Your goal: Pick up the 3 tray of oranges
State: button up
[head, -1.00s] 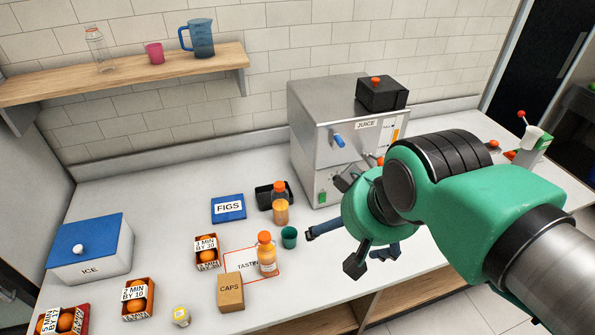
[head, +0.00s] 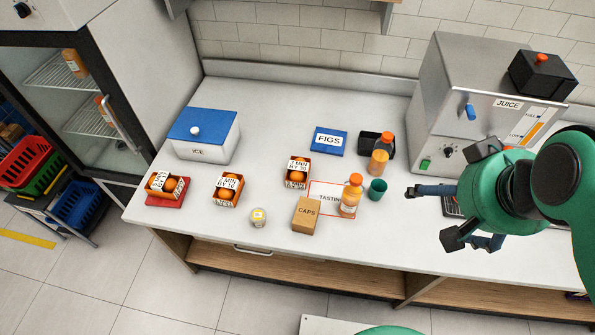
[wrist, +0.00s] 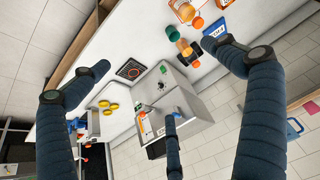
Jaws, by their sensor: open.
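Three small trays of oranges with "MIN BY 10" labels stand on the white counter in the head view. The left tray (head: 167,185) sits on a red mat (head: 166,202), the middle tray (head: 227,189) is near the front edge, and the right tray (head: 297,172) is beside the tasting mat. The leading digits on their labels are too small to read surely. My gripper (head: 440,205) is open and empty, over the counter at the right, well right of all three trays.
An ice box (head: 203,137) stands behind the trays. The juice machine (head: 455,100) is behind my gripper.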

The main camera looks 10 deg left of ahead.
jog(key=shift+w, duration=0.1)
jog(key=w+a+g+p, duration=0.15)
jog(key=w+a, duration=0.35)
jog(key=w, duration=0.7)
jog(key=g+p, duration=0.2)
jog(key=g, duration=0.2)
send_over(302, 166)
notch_tip(302, 166, down, 29)
jog(key=shift+f+b, duration=0.35)
jog(key=shift+f, duration=3.95)
